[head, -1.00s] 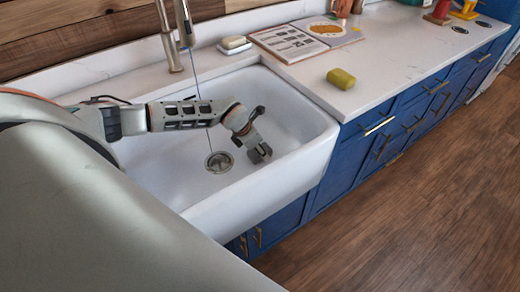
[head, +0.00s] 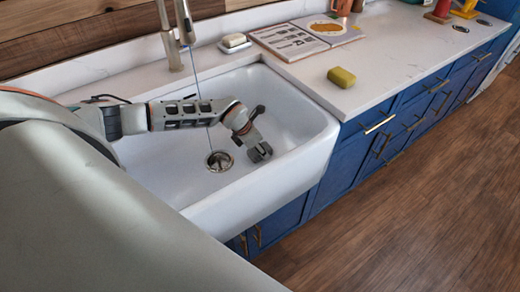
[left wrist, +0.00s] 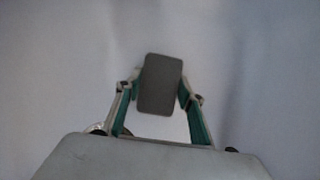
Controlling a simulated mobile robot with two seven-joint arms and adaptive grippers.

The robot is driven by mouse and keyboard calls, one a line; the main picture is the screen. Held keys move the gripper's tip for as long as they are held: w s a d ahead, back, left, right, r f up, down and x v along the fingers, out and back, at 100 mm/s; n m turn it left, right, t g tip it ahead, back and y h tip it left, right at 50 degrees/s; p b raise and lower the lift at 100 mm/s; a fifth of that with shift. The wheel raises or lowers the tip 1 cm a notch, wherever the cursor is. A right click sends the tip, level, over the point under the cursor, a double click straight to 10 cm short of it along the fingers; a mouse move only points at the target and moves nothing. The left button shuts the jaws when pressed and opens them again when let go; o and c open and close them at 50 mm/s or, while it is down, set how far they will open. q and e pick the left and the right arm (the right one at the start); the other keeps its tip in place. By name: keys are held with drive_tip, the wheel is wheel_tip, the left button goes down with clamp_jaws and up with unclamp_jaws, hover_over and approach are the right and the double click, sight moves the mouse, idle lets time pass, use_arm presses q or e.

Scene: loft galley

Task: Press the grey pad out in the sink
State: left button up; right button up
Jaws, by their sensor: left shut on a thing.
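The grey pad (left wrist: 160,85) is a flat, dark grey rounded rectangle in the left wrist view, held between the two fingers. My left gripper (head: 259,152) is shut on it, inside the white sink (head: 285,105), to the right of the drain (head: 220,161). It also shows in the left wrist view (left wrist: 160,98). In the head view the pad is too small to tell clearly from the fingertips. Whether it touches the sink floor I cannot tell. My right gripper is not in view.
A thin bluish stream (head: 202,97) runs from the faucet (head: 169,38) towards the drain, left of the gripper. A soap dish (head: 234,47), an open book (head: 303,38) and a yellow-green sponge (head: 341,77) lie on the counter. The sink walls surround the gripper.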

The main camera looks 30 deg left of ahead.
use_arm(q)
drive_tip(key=shift+f, duration=0.4)
drive_tip(key=shift+s+f+b, duration=0.1)
drive_tip(key=shift+f+b, duration=0.1)
drive_tip(key=shift+b, duration=0.1)
idle(0.6)
drive_tip(key=shift+s+f, duration=0.1)
drive_tip(key=shift+f, duration=0.05)
idle(0.5)
